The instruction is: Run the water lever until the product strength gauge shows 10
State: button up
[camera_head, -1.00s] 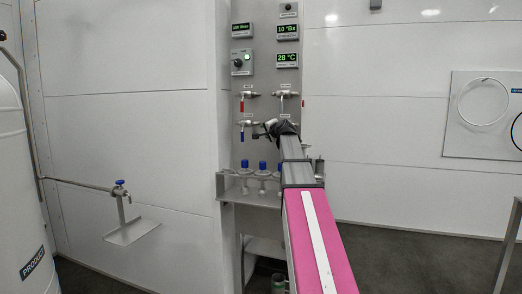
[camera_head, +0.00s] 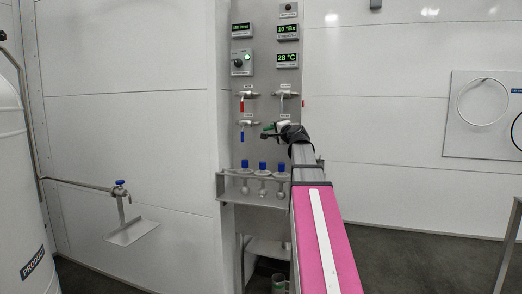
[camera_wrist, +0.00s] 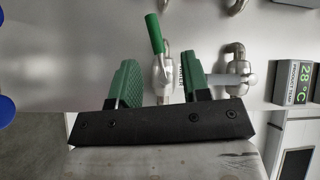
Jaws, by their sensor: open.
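A valve (camera_wrist: 163,75) with a green lever (camera_wrist: 154,32) shows in the wrist view; a small label beside it seems to read "WATER". My gripper (camera_wrist: 158,64) is open, its green fingers on either side of the valve body with clear gaps, and the lever sticks out beyond them. In the head view my gripper (camera_head: 272,131) is at the lower right valve, which it and my arm partly hide. The product strength gauge (camera_head: 287,31) appears to read 10 °Bx.
A red-handled valve (camera_head: 241,105) and a blue-handled valve (camera_head: 242,136) sit on the panel's left side. A temperature display (camera_head: 287,60) reads 28 °C. A shelf (camera_head: 235,196) with several blue-topped fittings (camera_head: 262,166) juts out below.

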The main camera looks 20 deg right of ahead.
jog(key=a+f+m+t+h, duration=0.1)
jog(key=f+m+h, duration=0.1)
jog(key=m+h, duration=0.2)
jog(key=w+a+f+m+t+h, duration=0.1)
jog(key=a+f+m+h, duration=0.1)
jog(key=m, duration=0.8)
jog(key=a+f+m+t+h, duration=0.1)
jog(key=a+f+m+h, duration=0.1)
jog(key=m+h, duration=0.3)
jog(key=shift+w+f+m+h, duration=0.3)
jog(key=shift+f+m, duration=0.25)
jog(key=shift+m, duration=0.45)
jog(key=shift+s+a+f+m+t+h, duration=0.25)
jog(key=shift+a+m+h, duration=0.25)
jog(key=shift+m, duration=0.4)
jog(key=shift+s+a+f+m+t+h, duration=0.1)
jog(key=shift+s+a+m+t+h, duration=0.3)
jog(key=shift+m, duration=0.5)
jog(key=shift+w, duration=0.1)
